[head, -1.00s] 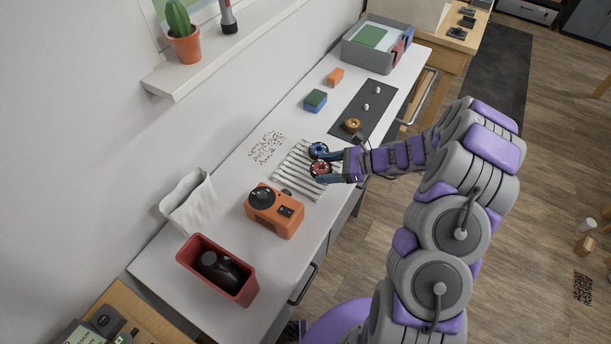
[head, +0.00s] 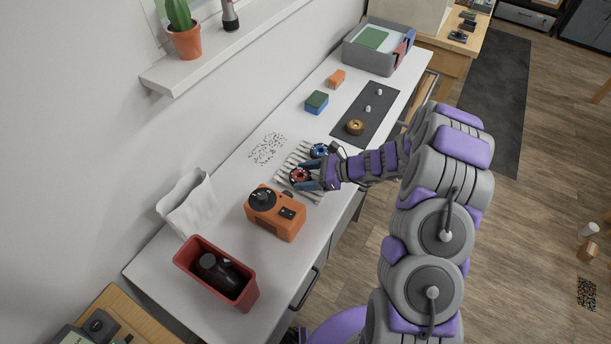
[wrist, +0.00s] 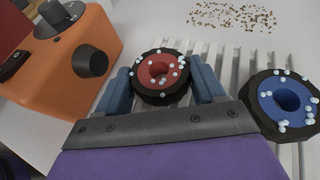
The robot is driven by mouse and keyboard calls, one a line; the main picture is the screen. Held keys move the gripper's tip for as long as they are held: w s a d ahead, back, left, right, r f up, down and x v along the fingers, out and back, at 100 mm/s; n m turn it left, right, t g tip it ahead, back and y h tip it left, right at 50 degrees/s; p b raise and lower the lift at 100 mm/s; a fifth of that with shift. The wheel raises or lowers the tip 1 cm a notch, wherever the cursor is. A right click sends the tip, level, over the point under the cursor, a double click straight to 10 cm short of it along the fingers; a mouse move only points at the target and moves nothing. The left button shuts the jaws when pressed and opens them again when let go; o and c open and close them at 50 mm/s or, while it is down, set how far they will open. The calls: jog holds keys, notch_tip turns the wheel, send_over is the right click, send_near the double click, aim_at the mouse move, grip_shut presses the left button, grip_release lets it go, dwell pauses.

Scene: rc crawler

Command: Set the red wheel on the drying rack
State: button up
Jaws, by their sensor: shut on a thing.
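The red wheel (wrist: 161,72) has a black tyre with pale droplets on it. It is between the two fingers of my gripper (wrist: 163,85), which is shut on it. In the head view the red wheel (head: 299,174) and my gripper (head: 308,176) are over the near part of the white slatted drying rack (head: 285,165). The rack's slats (wrist: 230,72) show behind the wheel in the wrist view. I cannot tell whether the wheel touches the slats. A blue wheel (wrist: 286,100), also wet, is on the rack to the right, apart from the red one; it also shows in the head view (head: 319,150).
An orange machine with a black knob (head: 275,213) stands close left of my gripper. A dark mat (head: 365,112) holds a yellow-brown wheel (head: 355,127). A sponge (head: 316,102), a red bin (head: 215,274) and scattered specks (head: 267,149) are on the bench.

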jog(key=shift+d, duration=0.1)
jog(key=o, duration=0.8)
jog(key=shift+d, duration=0.3)
jog(key=shift+c, duration=0.2)
